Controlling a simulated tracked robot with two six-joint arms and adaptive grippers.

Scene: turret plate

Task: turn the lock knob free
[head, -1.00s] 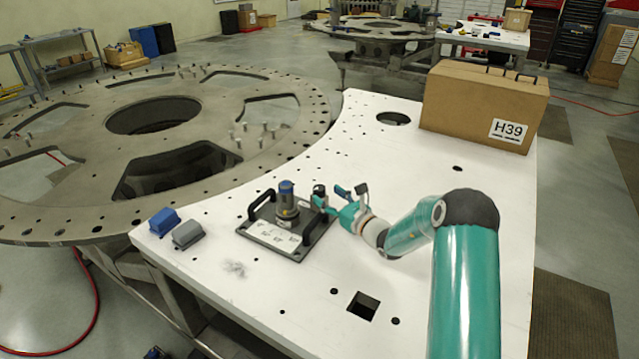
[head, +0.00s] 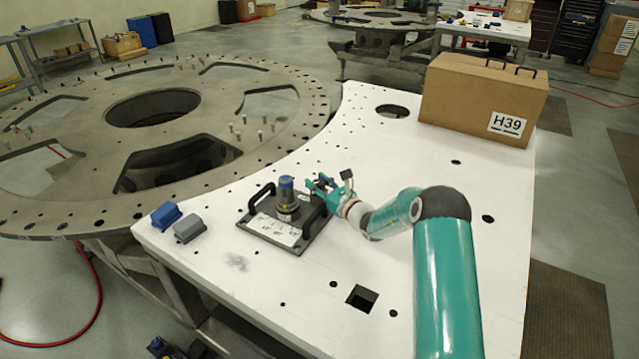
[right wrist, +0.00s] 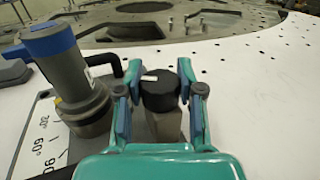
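The lock knob (right wrist: 159,88) is a black round cap with a white mark on a grey block. In the right wrist view it sits between the two fingers of my right gripper (right wrist: 160,84). The finger pads lie against its sides, with no clear gap. In the head view my right gripper (head: 319,182) is at the right edge of a dark plate (head: 258,234) and hides most of the knob. Beside it stands a grey cylinder with a blue cap (head: 286,196), also in the right wrist view (right wrist: 70,75). My left gripper is out of view.
The plate has two black handles and a white printed scale (right wrist: 42,135). Blue (head: 166,215) and grey (head: 189,229) blocks lie on the white table (head: 400,160) at left. A cardboard box (head: 480,100) stands at the back right. The table has holes; its middle is clear.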

